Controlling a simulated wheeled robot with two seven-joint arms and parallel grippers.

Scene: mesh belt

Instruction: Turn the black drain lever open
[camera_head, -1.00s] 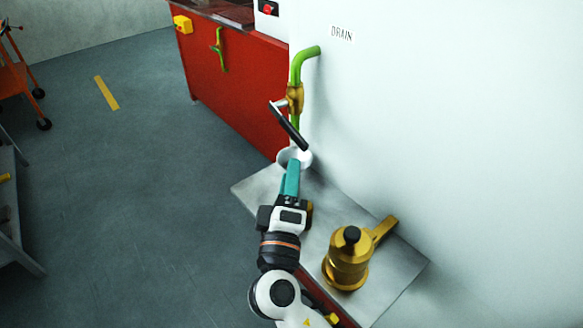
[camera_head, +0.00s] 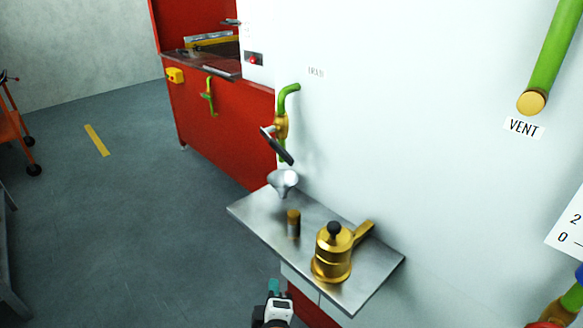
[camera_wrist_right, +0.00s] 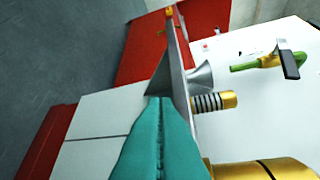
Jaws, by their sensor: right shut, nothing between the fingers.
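The black drain lever (camera_head: 280,148) is on the brass valve (camera_head: 282,125) of the green drain pipe (camera_head: 288,98) on the white wall. It slants down to the right, above a metal funnel (camera_head: 283,180). In the right wrist view the lever (camera_wrist_right: 289,62) shows at the right, well apart from my fingers. My right gripper (camera_head: 273,286) is low in the head view, below the metal shelf's front edge. Its teal fingers (camera_wrist_right: 160,103) are shut together and empty. My left gripper is not in view.
The metal shelf (camera_head: 262,219) holds a brass pot (camera_head: 332,255) with a black knob and a small cylinder (camera_head: 293,223). A red cabinet (camera_head: 225,128) stands behind at the left. A green vent pipe (camera_head: 552,45) hangs at upper right.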

